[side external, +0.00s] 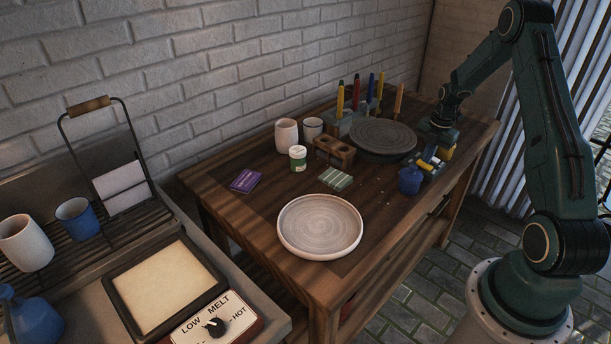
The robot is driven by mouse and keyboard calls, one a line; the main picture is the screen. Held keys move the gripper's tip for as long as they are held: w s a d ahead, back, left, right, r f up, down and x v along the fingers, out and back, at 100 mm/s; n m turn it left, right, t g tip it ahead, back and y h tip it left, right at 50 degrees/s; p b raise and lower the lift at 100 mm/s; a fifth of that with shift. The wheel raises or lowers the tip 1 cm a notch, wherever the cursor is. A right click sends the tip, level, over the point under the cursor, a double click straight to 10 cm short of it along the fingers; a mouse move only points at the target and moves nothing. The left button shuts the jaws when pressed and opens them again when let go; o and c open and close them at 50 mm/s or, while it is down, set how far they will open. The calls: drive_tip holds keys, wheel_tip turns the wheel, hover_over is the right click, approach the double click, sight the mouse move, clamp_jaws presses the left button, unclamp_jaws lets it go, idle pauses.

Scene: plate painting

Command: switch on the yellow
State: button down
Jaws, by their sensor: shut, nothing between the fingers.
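My gripper (440,133) is at the right end of the wooden table, low over a small dark device (432,172). It is shut and appears to hold nothing. A yellow part (428,163) shows on the device, with a pale part beside it. Another yellow patch (447,153) shows just below my gripper. I cannot tell whether my gripper touches either yellow part, or which way any switch is set. Several coloured sticks stand in a grey block, including a yellow one (340,98).
A dark turntable (382,136) is left of my gripper, with a blue jar (410,180) in front. A pale plate (320,226) lies near the table's front. Cups (287,135), a wooden rack (334,152) and a dial panel (215,325) stand farther left.

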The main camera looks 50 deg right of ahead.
sight(427, 166)
wheel_tip(427, 166, up, 13)
drive_tip(key=s, duration=0.2)
drive_tip(key=shift+r, duration=0.15)
idle(0.5)
drive_tip(key=shift+w+t, duration=0.3)
drive_tip(key=shift+w, duration=0.45)
drive_tip(key=f, duration=0.4)
drive_tip(key=w+f, duration=0.1)
drive_tip(key=f, duration=0.4)
drive_tip(key=w+f, duration=0.1)
drive_tip(key=f, duration=0.4)
drive_tip(key=shift+r, duration=0.1)
